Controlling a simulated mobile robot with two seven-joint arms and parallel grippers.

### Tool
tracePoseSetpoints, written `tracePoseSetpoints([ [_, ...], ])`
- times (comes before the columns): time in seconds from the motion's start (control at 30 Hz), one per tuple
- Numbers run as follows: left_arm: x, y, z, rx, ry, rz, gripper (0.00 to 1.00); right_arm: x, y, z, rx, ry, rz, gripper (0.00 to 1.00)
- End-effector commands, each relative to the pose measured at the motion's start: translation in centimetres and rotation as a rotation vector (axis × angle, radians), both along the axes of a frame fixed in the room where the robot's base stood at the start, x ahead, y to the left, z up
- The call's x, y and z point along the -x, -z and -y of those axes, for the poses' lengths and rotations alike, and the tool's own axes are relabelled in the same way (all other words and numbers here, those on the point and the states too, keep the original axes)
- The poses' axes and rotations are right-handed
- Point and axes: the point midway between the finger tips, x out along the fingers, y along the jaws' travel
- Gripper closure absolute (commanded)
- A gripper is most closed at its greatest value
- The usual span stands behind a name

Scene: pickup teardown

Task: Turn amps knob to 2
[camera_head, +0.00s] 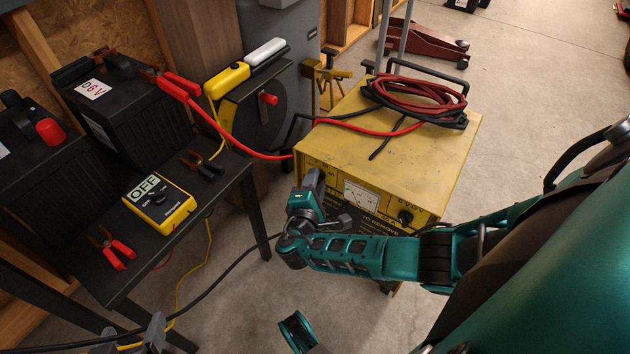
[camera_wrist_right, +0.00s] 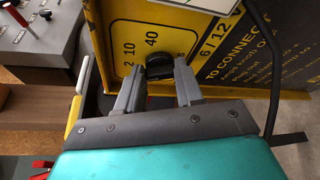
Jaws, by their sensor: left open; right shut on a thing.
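The yellow battery charger (camera_head: 440,150) stands on the floor at centre right, its front panel facing me. In the right wrist view, the black amps knob (camera_wrist_right: 160,65) sits on its yellow panel beside the printed marks 2, 10 and 40. My right gripper (camera_wrist_right: 158,92) has one finger on each side of this knob and is shut on it. In the head view my right gripper (camera_head: 313,184) is at the panel's left end and hides the knob. I cannot tell which mark the knob points to. My left gripper (camera_head: 150,332) is open at the bottom left, partly cut off.
A second black knob (camera_head: 405,217) and a meter (camera_head: 361,196) are on the panel. Coiled cables (camera_head: 415,97) lie on the charger. A dark bench (camera_head: 125,283) at left holds batteries and a yellow multimeter (camera_head: 158,205) reading OFF. A red cable runs to the charger.

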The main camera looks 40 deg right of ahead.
Motion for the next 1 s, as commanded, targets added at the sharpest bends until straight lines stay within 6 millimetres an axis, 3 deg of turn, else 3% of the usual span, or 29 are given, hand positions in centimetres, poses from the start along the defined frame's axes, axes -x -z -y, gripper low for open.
tracePoseSetpoints([
  [0.4, -0.23, -0.18, -0.01, 0.001, -0.001, 0.006, 0.25, 0.05, 0.06, -0.06, -0.004, 0.001, 0.004, 0.94],
  [0.43, -0.24, -0.18, -0.01, 0.001, -0.001, 0.006, 0.25, 0.05, 0.07, -0.07, -0.004, 0.001, 0.004, 0.61],
  [0.6, -0.24, -0.18, -0.02, 0.001, -0.002, 0.006, 0.25, 0.03, 0.05, -0.05, -0.003, 0.000, 0.004, 0.45],
  [0.7, -0.24, -0.17, -0.04, 0.001, -0.002, 0.006, 0.25, 0.02, 0.04, -0.03, -0.003, 0.000, 0.004, 0.38],
  [1.0, -0.17, -0.40, -0.06, 0.000, -0.003, 0.005, 0.25, 0.40, -0.12, -0.49, -0.004, -0.001, 0.003, 0.38],
])
